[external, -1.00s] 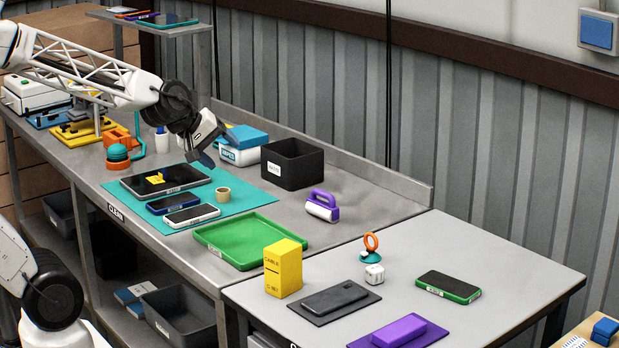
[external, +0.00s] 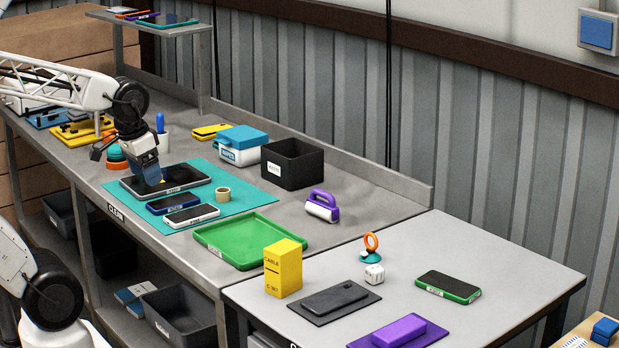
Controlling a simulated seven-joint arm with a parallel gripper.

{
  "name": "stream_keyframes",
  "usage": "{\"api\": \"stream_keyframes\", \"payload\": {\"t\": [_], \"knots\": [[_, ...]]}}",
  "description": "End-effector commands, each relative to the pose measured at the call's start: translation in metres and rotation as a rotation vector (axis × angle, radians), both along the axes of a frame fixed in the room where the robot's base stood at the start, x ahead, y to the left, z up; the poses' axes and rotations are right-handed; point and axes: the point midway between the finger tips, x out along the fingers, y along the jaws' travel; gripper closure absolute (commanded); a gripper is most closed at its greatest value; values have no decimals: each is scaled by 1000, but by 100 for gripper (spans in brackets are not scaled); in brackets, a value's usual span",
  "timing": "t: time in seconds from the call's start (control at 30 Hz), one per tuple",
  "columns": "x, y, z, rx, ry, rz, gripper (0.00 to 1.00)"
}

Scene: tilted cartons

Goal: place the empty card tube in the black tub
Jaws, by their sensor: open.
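The card tube (external: 223,194) is a short tan ring standing on the teal mat, right of the dark tablet and apart from my gripper. Its dark opening faces up. The black tub (external: 292,165) is an open square box with a white label, standing farther back on the grey bench. Its floor is hidden by its walls. My gripper (external: 149,181) points down over the dark tablet (external: 185,187), left of the tube.
Two phones (external: 191,215) lie in front of the tube. A white box with a blue lid (external: 241,146) stands left of the tub. A green tray (external: 240,241) and a purple-handled tool (external: 321,205) lie to the right. The bench between tube and tub is mostly clear.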

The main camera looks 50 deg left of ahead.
Motion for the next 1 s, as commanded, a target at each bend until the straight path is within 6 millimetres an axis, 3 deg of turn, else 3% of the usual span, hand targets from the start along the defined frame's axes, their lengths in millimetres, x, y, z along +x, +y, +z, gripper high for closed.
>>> {"api": "stream_keyframes", "payload": {"t": [0.27,0.47,0.67,1.0], "knots": [[1,0,0,-1,0,6,24],[15,4,2,-13,9,69,24],[49,15,5,-41,30,228,24],[128,49,-1,-99,71,610,24]]}}
